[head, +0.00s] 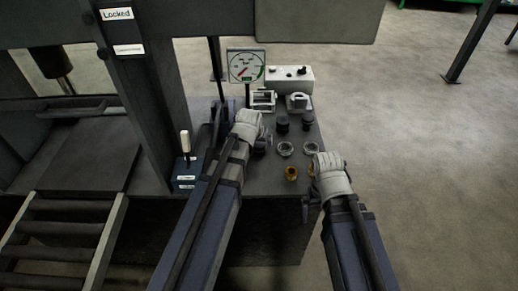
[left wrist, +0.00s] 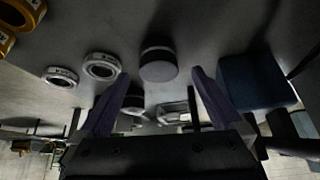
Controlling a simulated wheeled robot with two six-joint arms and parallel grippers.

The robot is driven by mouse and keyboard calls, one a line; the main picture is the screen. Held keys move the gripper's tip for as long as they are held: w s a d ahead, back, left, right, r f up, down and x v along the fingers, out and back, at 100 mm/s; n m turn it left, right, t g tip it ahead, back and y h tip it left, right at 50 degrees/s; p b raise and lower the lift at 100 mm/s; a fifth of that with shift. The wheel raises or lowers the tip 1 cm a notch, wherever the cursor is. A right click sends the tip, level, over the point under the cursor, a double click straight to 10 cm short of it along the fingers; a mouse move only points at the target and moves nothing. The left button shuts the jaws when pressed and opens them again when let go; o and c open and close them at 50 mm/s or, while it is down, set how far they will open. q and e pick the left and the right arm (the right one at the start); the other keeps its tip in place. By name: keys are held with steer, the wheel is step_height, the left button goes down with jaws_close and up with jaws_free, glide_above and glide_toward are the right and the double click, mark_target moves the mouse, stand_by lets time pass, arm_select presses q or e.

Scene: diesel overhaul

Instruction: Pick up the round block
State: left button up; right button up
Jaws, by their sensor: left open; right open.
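Dark round blocks (head: 282,124) stand on the bench right of my left gripper (head: 259,138), with another (head: 307,121) beside them. In the left wrist view, a dark round block with a paler end face (left wrist: 158,68) lies in line with the gap between the open, empty fingers, apart from them. A second dark round piece (left wrist: 131,101) is partly hidden by a finger. I cannot tell which block in the head view matches. My right gripper (head: 311,187) is at the bench's right edge near a brass ring piece (head: 291,173); its fingers are small in view.
Two metal rings (head: 284,149) lie near the bench's right edge. A gauge (head: 246,66), a white control box (head: 289,78) and metal fixtures (head: 263,100) stand behind. A dark post (head: 140,110) and a lever box (head: 186,173) are on the left. The floor at right is open.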

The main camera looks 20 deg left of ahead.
mark_target(259, 144)
arm_select(q)
steer(key=b+x, duration=0.4)
steer(key=x, duration=0.1)
steer(key=shift+d+f, duration=0.1)
steer(key=shift+f, duration=0.1)
steer(key=shift+r, duration=0.15)
steer(key=shift+c, duration=0.4)
steer(key=c, duration=1.3)
steer(key=shift+r, duration=0.1)
step_height(259, 144, up, 10)
steer(key=p, duration=1)
